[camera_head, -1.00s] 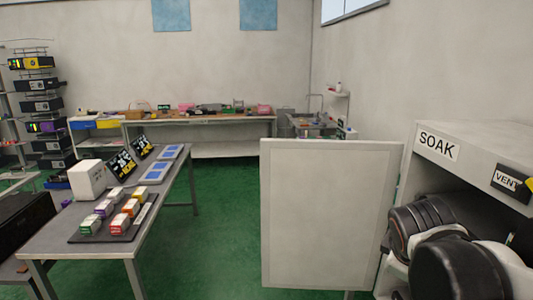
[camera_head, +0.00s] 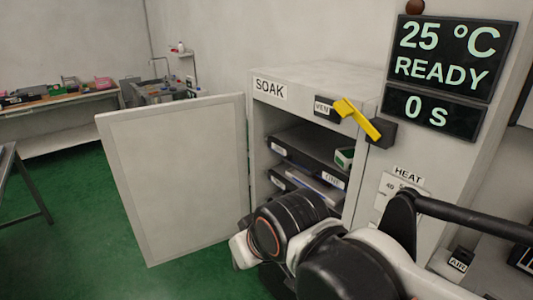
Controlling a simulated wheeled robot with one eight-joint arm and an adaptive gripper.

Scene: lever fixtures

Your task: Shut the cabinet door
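The cabinet door (camera_head: 180,175) is a flat pale panel with a thin raised edge. It stands wide open, swung out to the left of the cabinet (camera_head: 320,85) marked SOAK, hinged at the cabinet's left front edge. The cabinet's inside shows, with dark shelves and trays. My arm is at the lower middle, in front of the cabinet opening and right of the door. My gripper cannot be made out; the arm's links hide the lower part of the opening.
A yellow lever (camera_head: 357,120) sticks out at the cabinet's top right, beside a VENT label. A display panel (camera_head: 455,60) reads 25 °C READY, with 0 s below. Green floor (camera_head: 70,220) lies clear to the left.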

